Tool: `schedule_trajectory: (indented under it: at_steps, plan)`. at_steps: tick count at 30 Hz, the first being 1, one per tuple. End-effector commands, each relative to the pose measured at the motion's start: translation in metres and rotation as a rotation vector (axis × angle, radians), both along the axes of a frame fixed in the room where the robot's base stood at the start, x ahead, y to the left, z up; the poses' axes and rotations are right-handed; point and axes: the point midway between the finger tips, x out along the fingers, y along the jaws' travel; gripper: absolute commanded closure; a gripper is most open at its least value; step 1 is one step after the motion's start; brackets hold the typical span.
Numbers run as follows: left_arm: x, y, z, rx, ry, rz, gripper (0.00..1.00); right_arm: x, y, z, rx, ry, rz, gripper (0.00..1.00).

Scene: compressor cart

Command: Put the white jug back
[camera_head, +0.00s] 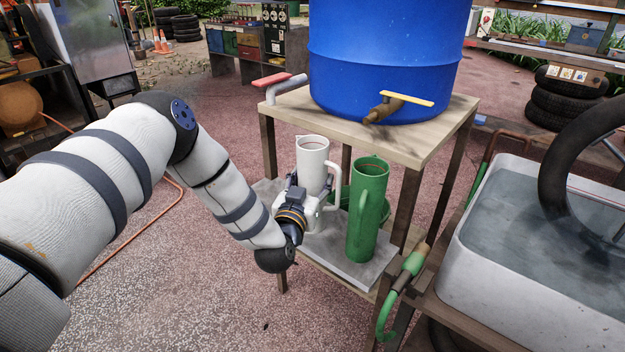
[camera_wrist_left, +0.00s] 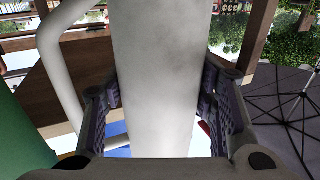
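The white jug (camera_head: 312,158) is upright at the lower shelf (camera_head: 345,262) of the wooden stand, its handle towards the right. My left gripper (camera_head: 308,204) is around its body from the front. In the left wrist view the jug (camera_wrist_left: 158,80) fills the space between the two finger pads (camera_wrist_left: 160,110), which appear to touch both sides. The gripper hides the jug's base, so I cannot tell whether it rests on the shelf or is slightly above it. A green jug (camera_head: 369,205) stands close on the right. My right gripper is not in view.
A blue barrel (camera_head: 385,60) with a yellow-handled tap (camera_head: 400,100) stands on the stand's top (camera_head: 440,130), above the jugs. A red-handled tap (camera_head: 275,82) juts out at the left. A white water tub (camera_head: 520,270) is at the right.

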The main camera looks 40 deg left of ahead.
Motion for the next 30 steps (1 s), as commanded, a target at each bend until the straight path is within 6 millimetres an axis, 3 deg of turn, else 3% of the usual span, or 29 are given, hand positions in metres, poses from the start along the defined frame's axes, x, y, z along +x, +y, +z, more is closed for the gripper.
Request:
schedule_trajectory:
  at_steps: [1,2,14,30]
  plan:
    - [0.000,0.000,0.000,0.000,0.001,0.000,0.35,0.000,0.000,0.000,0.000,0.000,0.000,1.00]
    - [0.000,0.000,0.000,0.000,0.000,0.000,0.29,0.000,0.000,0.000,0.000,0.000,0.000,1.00]
    - [-0.002,-0.001,0.005,0.000,0.000,-0.001,0.29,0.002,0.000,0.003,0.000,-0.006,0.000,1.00]
    - [-0.104,-0.036,0.004,-0.001,0.003,-0.001,0.29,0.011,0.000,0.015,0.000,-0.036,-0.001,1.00]
